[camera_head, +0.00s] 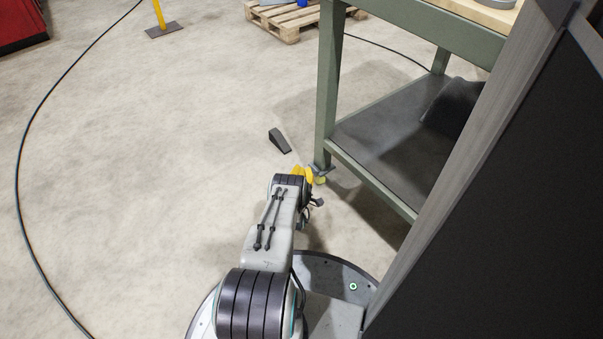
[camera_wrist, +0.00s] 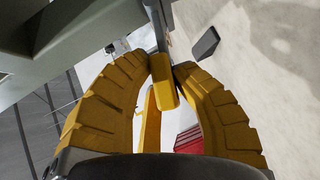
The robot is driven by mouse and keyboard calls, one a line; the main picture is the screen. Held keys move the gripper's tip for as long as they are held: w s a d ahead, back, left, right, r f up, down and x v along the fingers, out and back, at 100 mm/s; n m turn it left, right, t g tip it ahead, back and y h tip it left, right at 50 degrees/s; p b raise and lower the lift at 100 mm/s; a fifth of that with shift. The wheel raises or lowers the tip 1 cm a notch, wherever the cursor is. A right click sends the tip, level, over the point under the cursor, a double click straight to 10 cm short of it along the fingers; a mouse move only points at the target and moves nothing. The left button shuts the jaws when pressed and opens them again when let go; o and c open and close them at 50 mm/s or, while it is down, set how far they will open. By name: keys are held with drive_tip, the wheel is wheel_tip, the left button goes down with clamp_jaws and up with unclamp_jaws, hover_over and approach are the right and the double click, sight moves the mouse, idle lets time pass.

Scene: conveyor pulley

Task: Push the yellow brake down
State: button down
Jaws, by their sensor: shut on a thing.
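The yellow brake (camera_wrist: 164,95) shows in the wrist view as a small yellow tab between the tips of my gripper (camera_wrist: 161,72). The two yellow ribbed fingers are closed around it, one on each side. In the head view my gripper (camera_head: 303,174) is low by the foot of the green bench's near leg, and a bit of the brake (camera_head: 320,181) shows just right of the fingers. The caster under the leg is mostly hidden by my fingers. The tilt of the brake is hard to tell.
The green workbench (camera_head: 325,90) with a grey lower shelf (camera_head: 385,140) stands to the right. A dark wedge (camera_head: 280,141) lies on the floor near its leg. A pallet (camera_head: 290,22) and a yellow post (camera_head: 160,15) are farther back.

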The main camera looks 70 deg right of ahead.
drive_tip(key=c, duration=1)
unclamp_jaws()
drive_tip(key=shift+v, duration=3.75)
